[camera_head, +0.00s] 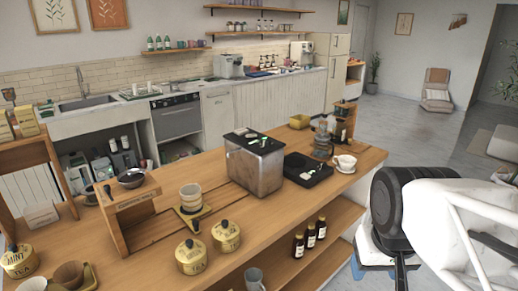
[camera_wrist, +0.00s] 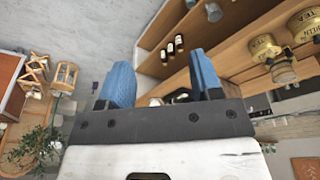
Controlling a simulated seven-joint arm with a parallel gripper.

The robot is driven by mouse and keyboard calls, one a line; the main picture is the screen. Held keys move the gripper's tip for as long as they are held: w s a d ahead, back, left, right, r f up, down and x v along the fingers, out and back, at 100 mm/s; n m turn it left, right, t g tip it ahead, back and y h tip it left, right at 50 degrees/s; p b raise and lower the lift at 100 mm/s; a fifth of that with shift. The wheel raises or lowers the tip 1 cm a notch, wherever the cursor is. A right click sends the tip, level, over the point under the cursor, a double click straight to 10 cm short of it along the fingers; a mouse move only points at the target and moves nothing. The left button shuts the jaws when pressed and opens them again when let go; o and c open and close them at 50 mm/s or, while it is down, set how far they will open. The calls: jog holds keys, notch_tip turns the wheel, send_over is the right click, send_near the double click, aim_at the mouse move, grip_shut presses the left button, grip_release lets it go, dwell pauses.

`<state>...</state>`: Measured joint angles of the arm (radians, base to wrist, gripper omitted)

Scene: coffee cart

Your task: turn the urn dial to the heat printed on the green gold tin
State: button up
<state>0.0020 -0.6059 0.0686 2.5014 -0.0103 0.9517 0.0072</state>
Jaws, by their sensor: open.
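A boxy steel urn (camera_head: 255,168) with a black top stands on the wooden cart; a small green-and-white item lies on top. I cannot make out its dial. Two gold tins, one at the front (camera_head: 192,257) and one behind it (camera_head: 226,237), stand left of the urn. In the wrist view one gold tin reads GREEN (camera_wrist: 303,26) and another reads TEA (camera_wrist: 265,48). Any heat print is too small to read. My gripper (camera_wrist: 160,88) has its blue fingers spread apart, with nothing held between them. In the head view my arm is off the cart's right end.
Dark bottles (camera_head: 310,236) stand on the lower shelf. A black flat device (camera_head: 307,170), a white cup (camera_head: 343,163) and a glass carafe (camera_head: 323,146) stand right of the urn. A MINT tin (camera_head: 18,261) is at far left. Open floor lies right of the cart.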

jog(key=w+a+r+n, duration=0.15)
jog(key=w+r, duration=0.25)
jog(key=w, duration=0.5)
jog(key=w+a+r, duration=0.2)
jog(key=w+r, duration=0.2)
jog(key=w, duration=0.4)
jog(key=n+g, duration=0.3)
jog(key=n, duration=0.2)
send_over(267, 140)
jog(key=shift+s+d+f, duration=0.15)
jog(key=shift+f, duration=0.45)
jog(key=shift+s+d+f, duration=0.1)
jog(key=shift+d+f, duration=0.05)
jog(key=shift+f, duration=0.45)
jog(key=shift+w+a+f, duration=0.25)
jog(key=shift+w+a, duration=0.05)
jog(key=shift+w, duration=0.15)
jog(key=shift+f, duration=3.9)
jog(key=shift+c, duration=0.4)
